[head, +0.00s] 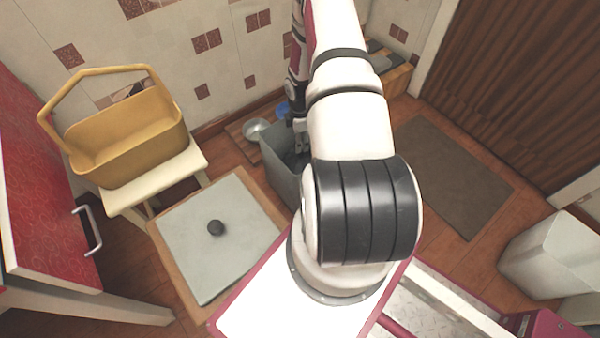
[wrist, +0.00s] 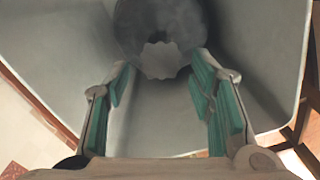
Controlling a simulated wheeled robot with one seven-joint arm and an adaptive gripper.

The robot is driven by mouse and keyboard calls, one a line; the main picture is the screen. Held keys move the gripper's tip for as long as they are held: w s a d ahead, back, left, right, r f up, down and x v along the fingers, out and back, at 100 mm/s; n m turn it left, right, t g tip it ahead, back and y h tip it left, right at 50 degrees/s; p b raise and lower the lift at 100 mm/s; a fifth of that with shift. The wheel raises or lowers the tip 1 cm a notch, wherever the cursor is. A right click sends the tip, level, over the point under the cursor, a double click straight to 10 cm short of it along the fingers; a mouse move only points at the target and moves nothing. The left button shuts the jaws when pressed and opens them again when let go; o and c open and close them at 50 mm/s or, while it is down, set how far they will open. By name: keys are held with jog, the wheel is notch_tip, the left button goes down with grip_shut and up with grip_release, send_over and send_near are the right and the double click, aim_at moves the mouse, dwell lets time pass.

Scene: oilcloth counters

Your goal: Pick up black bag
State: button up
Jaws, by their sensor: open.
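A dark grey, rounded thing with a scalloped edge, likely the black bag (wrist: 160,30), is inside a grey bin (wrist: 150,120) in the wrist view. My gripper (wrist: 160,85) is open, with green-padded fingers reaching into the bin on either side below this thing. I see no contact between them. In the head view the grey bin (head: 280,170) stands on the floor, and my gripper (head: 300,145) points down at its opening. My arm hides the bin's right part, and its inside shows only as a dark patch.
A yellow basket (head: 120,145) stands on a cream stool (head: 160,183) at left. A metal bowl (head: 255,128) is behind the bin. A brown mat (head: 450,180) lies on open floor at right.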

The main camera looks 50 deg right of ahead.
aim_at(296, 162)
jog(key=shift+s+d+f+b, duration=0.1)
jog(key=shift+f+b, duration=0.6)
jog(key=shift+f, duration=0.95)
jog(key=shift+s+d+f+b, duration=0.1)
jog(key=shift+f+b, duration=0.6)
jog(key=shift+f, duration=0.95)
jog(key=shift+c, duration=0.5)
grip_shut()
